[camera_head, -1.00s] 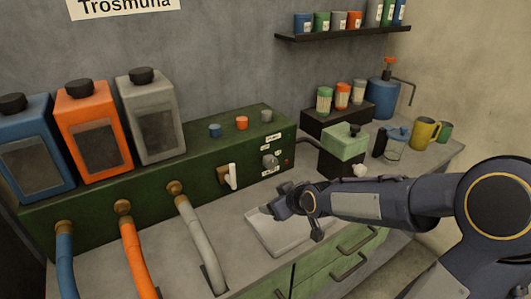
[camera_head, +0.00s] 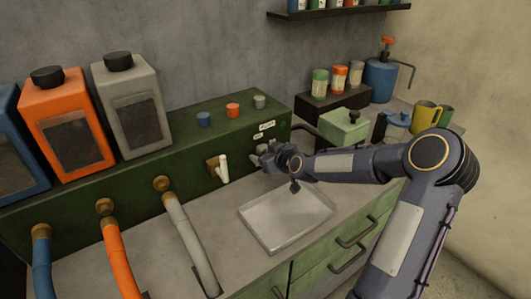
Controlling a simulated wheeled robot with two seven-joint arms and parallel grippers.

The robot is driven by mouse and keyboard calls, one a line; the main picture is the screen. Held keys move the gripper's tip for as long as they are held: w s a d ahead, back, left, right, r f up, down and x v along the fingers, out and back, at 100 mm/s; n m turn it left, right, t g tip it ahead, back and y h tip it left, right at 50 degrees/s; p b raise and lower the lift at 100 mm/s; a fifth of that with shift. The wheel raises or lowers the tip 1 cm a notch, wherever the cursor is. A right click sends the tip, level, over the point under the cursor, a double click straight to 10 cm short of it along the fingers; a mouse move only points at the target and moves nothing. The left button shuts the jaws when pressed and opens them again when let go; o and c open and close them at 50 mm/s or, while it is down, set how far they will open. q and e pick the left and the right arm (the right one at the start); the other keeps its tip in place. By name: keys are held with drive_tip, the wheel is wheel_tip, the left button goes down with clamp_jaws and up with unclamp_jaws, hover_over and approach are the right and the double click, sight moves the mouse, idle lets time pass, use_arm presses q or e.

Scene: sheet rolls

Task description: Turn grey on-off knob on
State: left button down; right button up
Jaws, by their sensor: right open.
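The green panel box (camera_head: 110,179) stands at the back of the counter. Its grey on-off knob (camera_head: 263,147) is at the right end of the front face, below white labels (camera_head: 264,126), and is mostly hidden by my gripper. My right gripper (camera_head: 257,159) is open with its fingertips close to the knob. I cannot tell whether they touch it or how the knob is turned. My left gripper is not in view.
A white lever (camera_head: 223,168) sits on the panel just left of my gripper. A metal tray (camera_head: 285,218) lies on the counter below. A green box (camera_head: 344,128) stands to the right. Grey, orange and blue hoses run down at the left.

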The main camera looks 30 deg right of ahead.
drive_tip(key=shift+w+f, duration=0.1)
drive_tip(key=shift+w, duration=0.15)
drive_tip(key=shift+c, duration=0.2)
drive_tip(key=c, duration=1)
drive_tip(key=shift+o, duration=0.2)
